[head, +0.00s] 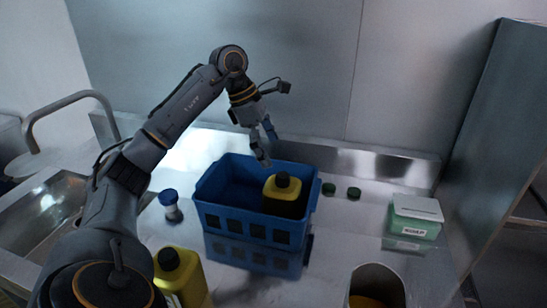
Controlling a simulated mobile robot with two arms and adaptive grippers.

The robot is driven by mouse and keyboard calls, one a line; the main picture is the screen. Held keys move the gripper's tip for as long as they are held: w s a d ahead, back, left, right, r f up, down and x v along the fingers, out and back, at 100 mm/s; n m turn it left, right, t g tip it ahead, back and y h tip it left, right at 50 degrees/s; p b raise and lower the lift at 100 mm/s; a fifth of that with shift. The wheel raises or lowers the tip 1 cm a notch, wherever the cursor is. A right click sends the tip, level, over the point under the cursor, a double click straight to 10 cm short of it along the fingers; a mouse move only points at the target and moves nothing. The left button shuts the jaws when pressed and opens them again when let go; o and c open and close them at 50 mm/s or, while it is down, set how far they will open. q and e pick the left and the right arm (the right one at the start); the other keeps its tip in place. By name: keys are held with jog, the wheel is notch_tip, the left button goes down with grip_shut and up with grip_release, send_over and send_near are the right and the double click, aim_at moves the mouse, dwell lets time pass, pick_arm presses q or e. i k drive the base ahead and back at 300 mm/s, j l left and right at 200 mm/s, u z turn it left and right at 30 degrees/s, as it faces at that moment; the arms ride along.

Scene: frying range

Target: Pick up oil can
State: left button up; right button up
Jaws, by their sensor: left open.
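One yellow oil can (285,197) with a black cap and a dark label stands in the right part of the blue basket (255,229). The basket wall hides its lower part. A second yellow can (181,277) with a black cap stands on the counter at the front left, partly cut by the lower edge and my left arm. My left gripper (267,147) is open and empty above the back of the basket, behind and left of the can in it. It touches neither can. My right gripper is not in view.
A small blue-capped shaker (171,205) stands left of the basket. Two green lids (341,191) lie to its right, with a green and white soap box (415,217) farther right. A metal container (378,288) is at the front right. A sink (48,215) is at left; walls close the back.

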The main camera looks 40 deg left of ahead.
aim_at(179, 275)
jog(key=k+l, duration=0.35)
jog(key=l, duration=0.15)
jog(key=k+l, duration=0.75)
jog(key=l, duration=0.25)
jog(key=k+l, duration=0.4)
jog(key=l, duration=0.1)
